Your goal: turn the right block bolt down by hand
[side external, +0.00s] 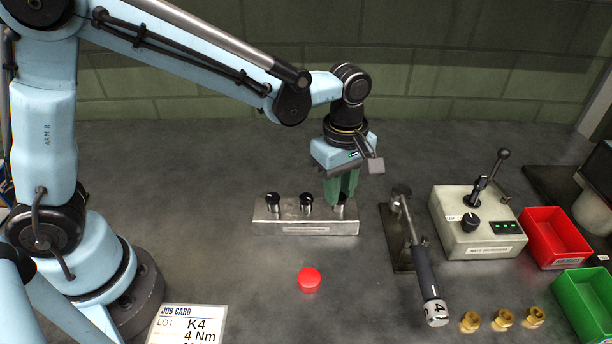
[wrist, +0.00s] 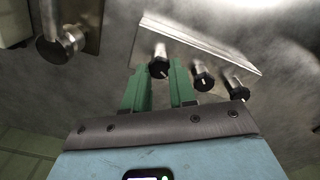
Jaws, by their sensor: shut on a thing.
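The steel block (side external: 305,229) stands on the bench with three black-headed bolts along its top: the left bolt (side external: 272,204), the middle bolt (side external: 306,204) and the right bolt (side external: 339,211). My gripper (side external: 341,198) points down over the right end of the block, its green fingers shut on the right bolt. In the wrist view, the right bolt (wrist: 158,66) shows between the tips of my gripper (wrist: 160,74), and the other two bolts stand free beside it. The fingers partly hide the right bolt in the side view, so its seating depth is unclear.
A torque wrench (side external: 421,270) rests on a dark stand just right of the block. A control box (side external: 478,225) with a lever, a red bin (side external: 556,238), a green bin (side external: 585,305) and brass parts (side external: 502,319) lie beyond. A red button (side external: 309,280) is in front.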

